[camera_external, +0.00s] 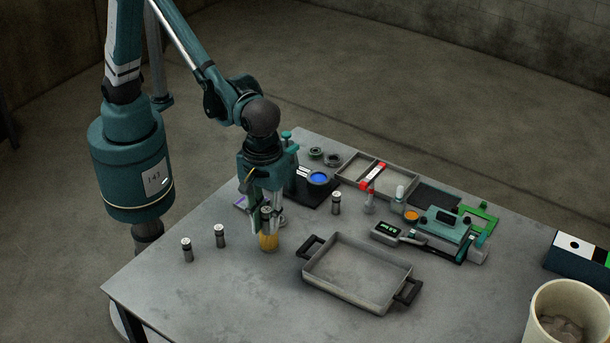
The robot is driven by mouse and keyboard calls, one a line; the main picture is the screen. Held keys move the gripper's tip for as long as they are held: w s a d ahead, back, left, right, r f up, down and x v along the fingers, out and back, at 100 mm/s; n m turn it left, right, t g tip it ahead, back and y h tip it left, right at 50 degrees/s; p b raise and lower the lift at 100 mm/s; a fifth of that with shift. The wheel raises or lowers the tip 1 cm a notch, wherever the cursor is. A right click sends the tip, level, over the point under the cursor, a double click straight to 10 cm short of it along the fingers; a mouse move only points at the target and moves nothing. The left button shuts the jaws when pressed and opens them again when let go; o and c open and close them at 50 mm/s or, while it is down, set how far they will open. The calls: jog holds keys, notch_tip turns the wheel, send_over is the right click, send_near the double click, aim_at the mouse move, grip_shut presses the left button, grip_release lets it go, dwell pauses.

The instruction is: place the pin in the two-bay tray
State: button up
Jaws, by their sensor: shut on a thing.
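My gripper (267,226) points down over the left middle of the table. It is shut on a small upright metal piece with a dark band, which looks like a pin (266,213); the fingers partly cover it. An amber cylinder (268,242) is directly below or between the fingertips; I cannot tell if they touch. Similar pins stand upright on the table: two at the left (187,250) (219,236) and one right of my gripper (336,204). The grey two-bay tray (404,186) lies at the back, with a divider and a red-and-white tool (372,177) across it.
A large grey pan with black handles (350,293) lies in front. A black stand with a blue disc (318,179) is behind my gripper. A caliper (398,233) and a teal fixture (445,224) lie at the right. A cream bucket (566,305) is at the front right. The front-left table is clear.

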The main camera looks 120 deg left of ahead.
jog(key=w+a, duration=0.4)
jog(key=a, duration=0.5)
send_over(384, 187)
notch_tip(384, 187, down, 11)
jog(key=shift+f+p, duration=0.15)
jog(key=shift+p, duration=0.2)
jog(key=shift+w+f, duration=0.1)
jog(key=shift+f, duration=3.05)
jog(key=shift+f, duration=0.1)
jog(key=shift+f, duration=1.75)
